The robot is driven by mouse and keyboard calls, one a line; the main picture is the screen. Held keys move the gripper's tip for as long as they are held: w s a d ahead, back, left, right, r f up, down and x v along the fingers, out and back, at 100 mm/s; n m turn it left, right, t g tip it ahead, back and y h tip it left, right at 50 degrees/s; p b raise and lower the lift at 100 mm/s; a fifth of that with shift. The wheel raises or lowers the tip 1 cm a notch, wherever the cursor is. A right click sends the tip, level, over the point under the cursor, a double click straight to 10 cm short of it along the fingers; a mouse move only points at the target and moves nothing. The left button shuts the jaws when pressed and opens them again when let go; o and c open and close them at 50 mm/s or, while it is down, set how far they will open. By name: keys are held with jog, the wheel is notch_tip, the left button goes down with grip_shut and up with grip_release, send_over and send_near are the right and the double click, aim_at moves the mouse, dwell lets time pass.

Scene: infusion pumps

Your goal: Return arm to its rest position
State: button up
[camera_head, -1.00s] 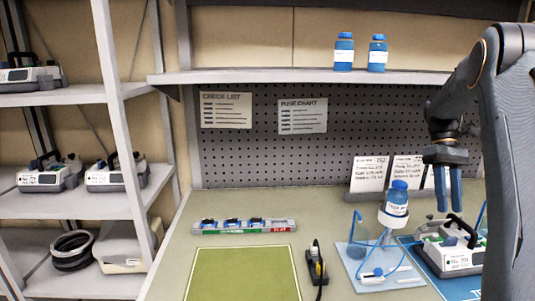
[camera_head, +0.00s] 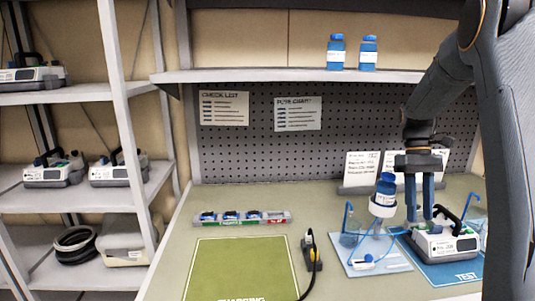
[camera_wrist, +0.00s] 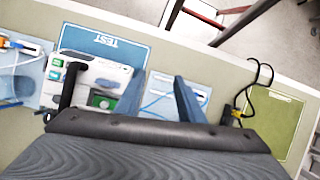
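My gripper (camera_head: 420,212) hangs pointing down over the right side of the workbench, between the bottle stand and an infusion pump (camera_head: 448,243) in the picture. Its two blue fingers stand apart with nothing between them; the wrist view also shows the gripper (camera_wrist: 158,95) open and empty. The grey pump with its black handle sits on the blue TEST mat (camera_head: 468,276); in the wrist view the pump (camera_wrist: 92,85) is left of the fingers. My arm comes in from the right edge and is bent at the elbow.
A blue-capped bottle (camera_head: 384,188) stands tilted in its holder on a light-blue tray (camera_head: 385,267). A green CHARGING mat (camera_head: 240,268) lies empty, with a black-and-yellow plug (camera_head: 312,252) beside it. A strip (camera_head: 240,217) lies behind. Two bottles (camera_head: 336,52) stand on the shelf above.

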jog(key=s+a+f+m+t, duration=0.1)
jog(key=s+a+f+t, duration=0.2)
jog(key=s+a, duration=0.5)
jog(key=s+a+f+m+t, duration=0.1)
jog(key=s+a+f+t, duration=0.2)
jog(key=s+a, duration=0.6)
jog(key=a+f, duration=0.2)
jog(key=a, duration=0.2)
jog(key=shift+s+a+m, duration=0.15)
jog(key=shift+s+m, duration=0.15)
jog(key=shift+m, duration=0.1)
